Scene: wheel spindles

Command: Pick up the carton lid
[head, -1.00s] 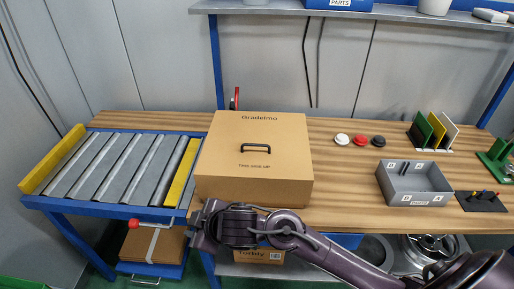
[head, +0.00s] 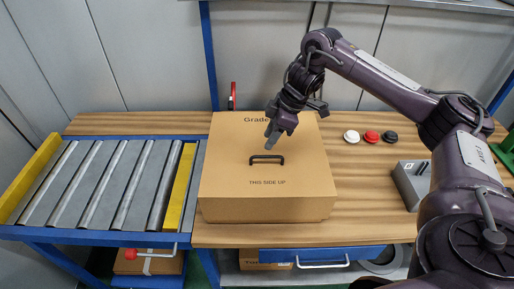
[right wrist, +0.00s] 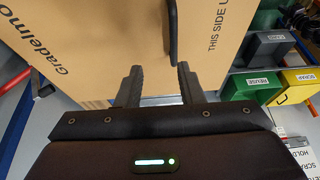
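The carton lid (head: 250,195) is the brown top of a closed carton on the wooden table, marked "THIS SIDE UP", with a black handle (head: 267,159) at its middle. My right gripper (head: 271,137) points down over the lid, just behind the handle in the head view. In the right wrist view its two fingers (right wrist: 158,82) are apart with nothing between them. The handle (right wrist: 173,30) shows there beyond the right-hand finger, and they look apart. The lid (right wrist: 110,35) fills much of that view. My left gripper is out of view.
A roller conveyor (head: 100,185) with yellow end bars adjoins the table on the left. White, red and black round pieces (head: 371,137) lie right of the carton. A grey box (head: 408,184) is partly hidden by my right arm. A shelf runs above the back.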

